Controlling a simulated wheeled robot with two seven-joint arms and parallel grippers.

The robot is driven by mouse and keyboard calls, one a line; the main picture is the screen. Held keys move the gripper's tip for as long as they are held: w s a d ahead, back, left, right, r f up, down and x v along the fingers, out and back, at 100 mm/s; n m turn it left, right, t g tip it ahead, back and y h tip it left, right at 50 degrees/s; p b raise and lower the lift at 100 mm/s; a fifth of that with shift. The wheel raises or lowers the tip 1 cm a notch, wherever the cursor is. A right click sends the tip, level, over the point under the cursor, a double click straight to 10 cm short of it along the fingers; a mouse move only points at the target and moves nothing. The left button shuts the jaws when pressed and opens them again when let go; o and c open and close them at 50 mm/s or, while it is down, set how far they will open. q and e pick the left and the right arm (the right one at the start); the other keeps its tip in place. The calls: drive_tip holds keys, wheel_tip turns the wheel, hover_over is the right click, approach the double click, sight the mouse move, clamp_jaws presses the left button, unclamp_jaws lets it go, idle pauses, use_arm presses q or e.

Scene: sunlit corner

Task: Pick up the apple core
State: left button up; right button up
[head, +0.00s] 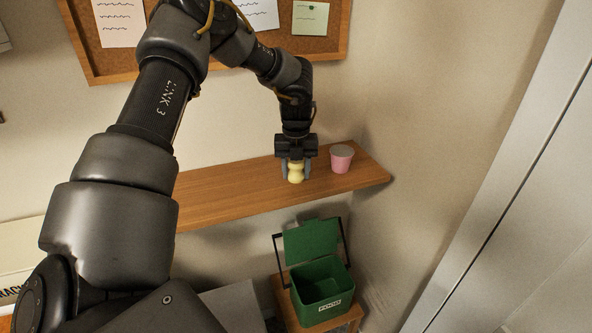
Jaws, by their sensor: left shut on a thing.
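The apple core (295,173) is pale yellow and narrow in the middle. It is at the wooden shelf, between the fingers of my left gripper (296,170). The gripper points down and is shut on the core, with a finger on each side. I cannot tell whether the core still touches the shelf. My right gripper is not in view.
A pink cup (341,158) stands on the wooden shelf (230,196) just right of the gripper. Below, a green food bin (322,290) with its lid open stands on a small wooden stand. A cork board (280,46) hangs on the wall behind my arm.

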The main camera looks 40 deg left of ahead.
use_arm(q)
drive_tip(key=shift+w+r, duration=0.1)
drive_tip(key=shift+r, duration=0.5)
drive_tip(key=s+d+r+b, duration=0.6)
drive_tip(key=s+d+r, duration=0.2)
drive_tip(key=d+r, duration=0.3)
drive_tip(key=shift+d+r, duration=0.3)
drive_tip(key=shift+r, duration=0.1)
drive_tip(key=shift+a, duration=0.1)
